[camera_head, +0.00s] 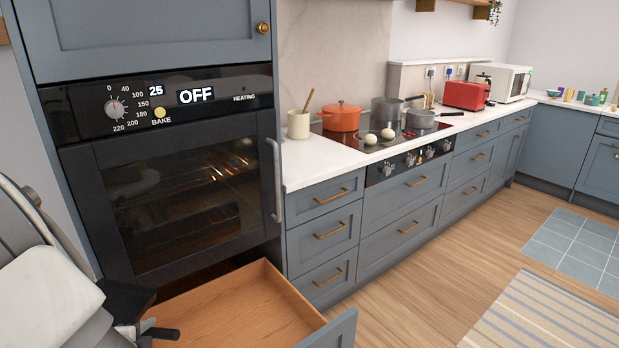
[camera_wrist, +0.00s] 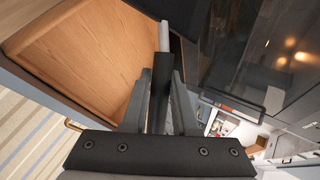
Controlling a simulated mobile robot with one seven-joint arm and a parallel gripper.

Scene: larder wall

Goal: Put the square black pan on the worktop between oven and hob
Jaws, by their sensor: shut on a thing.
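The square black pan (camera_head: 120,298) shows only in part at the lower left of the head view, a dark shape beside my arm and above the open drawer's near left side. My gripper (camera_head: 150,333) is at the same spot. In the wrist view my gripper (camera_wrist: 160,100) is shut on the pan's dark handle, which stands between the two fingers. Most of the pan is hidden. The white worktop (camera_head: 305,172) between the oven (camera_head: 185,190) and the hob (camera_head: 372,140) has bare room at its front; a cream pot (camera_head: 298,124) with a wooden utensil stands at its back.
The open wooden drawer (camera_head: 235,312) under the oven looks empty where visible and juts into the room. The oven's upright handle (camera_head: 275,180) sticks out beside the worktop. An orange pot (camera_head: 342,117), grey pans and two pale round items stand on the hob. The floor at right is clear.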

